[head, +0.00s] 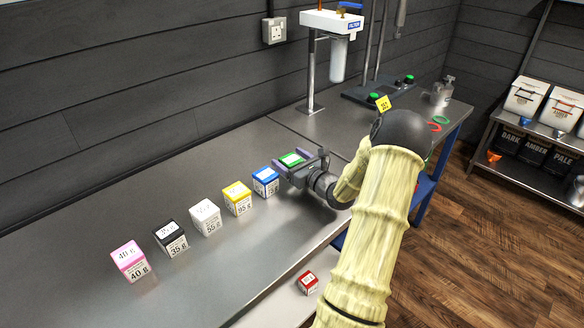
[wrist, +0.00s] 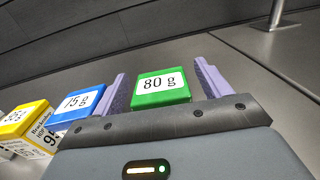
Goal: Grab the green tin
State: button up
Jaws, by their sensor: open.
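The green tin (wrist: 161,97), marked 80 g, stands on the grey bench between the two purple fingers of my gripper (wrist: 160,90) in the wrist view. The fingers are open, one at each side of the tin, with a gap showing at the right. In the head view the green tin (head: 291,159) is partly hidden by my gripper (head: 293,160), and only its top shows clearly. I cannot tell from these views how far down the fingers reach along its sides.
A blue tin (head: 265,181) stands close to the left of my gripper. Yellow (head: 237,198), white (head: 205,217), black (head: 171,238) and pink (head: 129,261) tins continue the row. A red tin (head: 308,283) sits lower, near the front. A filter stand (head: 311,75) rises behind.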

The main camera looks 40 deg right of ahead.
aim_at(291, 159)
jog(key=c, duration=1.1)
notch_tip(291, 159, up, 10)
jog(key=shift+r, duration=0.1)
dwell(0.4)
